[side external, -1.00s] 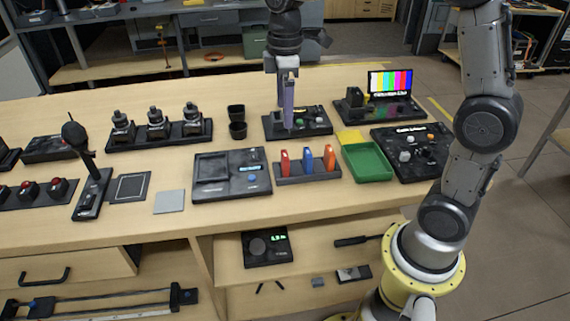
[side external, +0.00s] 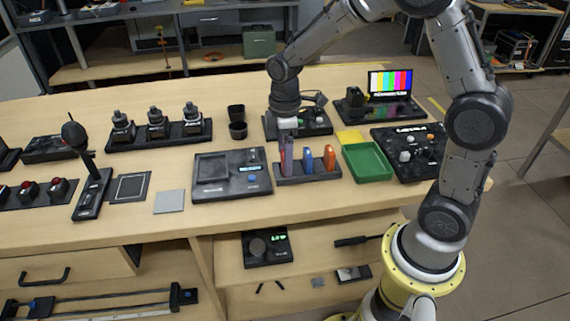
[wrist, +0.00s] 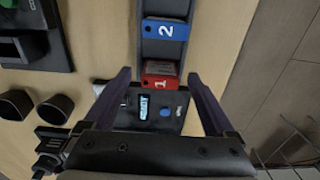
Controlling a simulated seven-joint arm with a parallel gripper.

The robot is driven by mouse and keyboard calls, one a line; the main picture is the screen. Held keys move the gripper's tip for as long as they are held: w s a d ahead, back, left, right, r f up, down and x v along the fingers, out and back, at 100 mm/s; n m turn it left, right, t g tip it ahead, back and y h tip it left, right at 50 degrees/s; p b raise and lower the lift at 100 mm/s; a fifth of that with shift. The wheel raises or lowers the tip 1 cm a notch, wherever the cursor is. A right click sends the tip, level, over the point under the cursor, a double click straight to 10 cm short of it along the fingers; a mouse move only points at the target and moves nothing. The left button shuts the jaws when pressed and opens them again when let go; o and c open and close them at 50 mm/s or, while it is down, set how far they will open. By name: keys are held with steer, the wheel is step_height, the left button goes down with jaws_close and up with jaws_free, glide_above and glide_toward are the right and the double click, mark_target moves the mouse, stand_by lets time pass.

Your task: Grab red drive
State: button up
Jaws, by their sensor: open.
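The red drive (wrist: 160,82), marked 1, stands in the dark drive rack (side external: 312,176) at its left end; in the side view it is mostly hidden behind a finger. My gripper (wrist: 159,78) is open, pointing down, with one finger on each side of the red drive. A gap shows between each finger and the drive. In the side view my gripper (side external: 287,165) is low over the rack's left end. The blue drive (wrist: 165,29), marked 2, stands beside the red one, and the orange drive (side external: 330,157) is at the right end.
A black device with a small screen (side external: 232,183) lies left of the rack. A green tray (side external: 367,162) lies close on its right. Two dark cups (side external: 238,130) stand behind. A colour-bar monitor (side external: 390,83) is at the back right.

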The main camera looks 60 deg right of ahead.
steer(key=shift+f, duration=0.55)
jaws_close()
steer(key=shift+r, duration=0.15)
